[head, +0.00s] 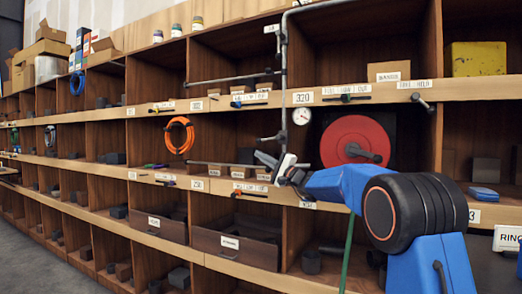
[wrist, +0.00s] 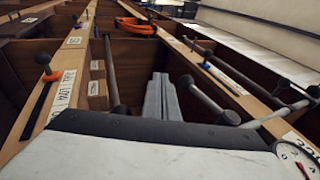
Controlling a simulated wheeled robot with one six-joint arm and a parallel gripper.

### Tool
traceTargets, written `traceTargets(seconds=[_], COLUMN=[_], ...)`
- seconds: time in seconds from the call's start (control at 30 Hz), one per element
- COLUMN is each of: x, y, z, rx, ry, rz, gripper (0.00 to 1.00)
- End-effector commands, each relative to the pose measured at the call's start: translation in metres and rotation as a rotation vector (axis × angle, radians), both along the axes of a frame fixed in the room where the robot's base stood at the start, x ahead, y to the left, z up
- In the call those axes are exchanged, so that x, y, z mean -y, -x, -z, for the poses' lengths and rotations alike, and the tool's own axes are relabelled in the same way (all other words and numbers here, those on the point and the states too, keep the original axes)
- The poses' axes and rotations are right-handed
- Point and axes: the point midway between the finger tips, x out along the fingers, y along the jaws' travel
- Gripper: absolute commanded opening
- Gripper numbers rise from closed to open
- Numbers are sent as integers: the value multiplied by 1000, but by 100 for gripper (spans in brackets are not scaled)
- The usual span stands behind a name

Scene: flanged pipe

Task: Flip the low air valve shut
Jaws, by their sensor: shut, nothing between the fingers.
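In the wrist view a white label (wrist: 62,95) that seems to read "LOW AIR" is on the wooden rail at the left. Beside it lies a slim black lever (wrist: 37,108) with an orange pivot and dark knob, running along the rail. I take this as the low air valve. In the head view the lever (head: 252,196) shows small on the lower rail, left of my arm. My gripper (head: 270,160) is shut and empty in front of the shelf, right of and above the lever. Its grey fingers (wrist: 161,92) show in the wrist view, apart from the lever.
A grey vertical pipe (head: 284,75) with a gauge (head: 302,116) stands close to my gripper. A horizontal pipe (head: 215,164) runs above the lower rail. An orange hose coil (head: 180,136) and a red reel (head: 352,139) sit in compartments either side.

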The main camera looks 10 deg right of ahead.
Motion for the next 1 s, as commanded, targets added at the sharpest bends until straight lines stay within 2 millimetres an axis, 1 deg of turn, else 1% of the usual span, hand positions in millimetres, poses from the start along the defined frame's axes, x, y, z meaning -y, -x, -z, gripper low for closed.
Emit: traceTargets(seconds=[0.03,0.27,0.6,0.7,0.83,1.0], x=[6,4,-1,-2,-3,-3], y=[-2,4,13,14,16,17], z=[4,26,75,86,94,97], rx=[2,5,6,5,9,9], ry=[-2,-3,-3,-4,-3,-3], rz=[2,3,4,5,5,5], gripper=[0,0,0,0,0,0])
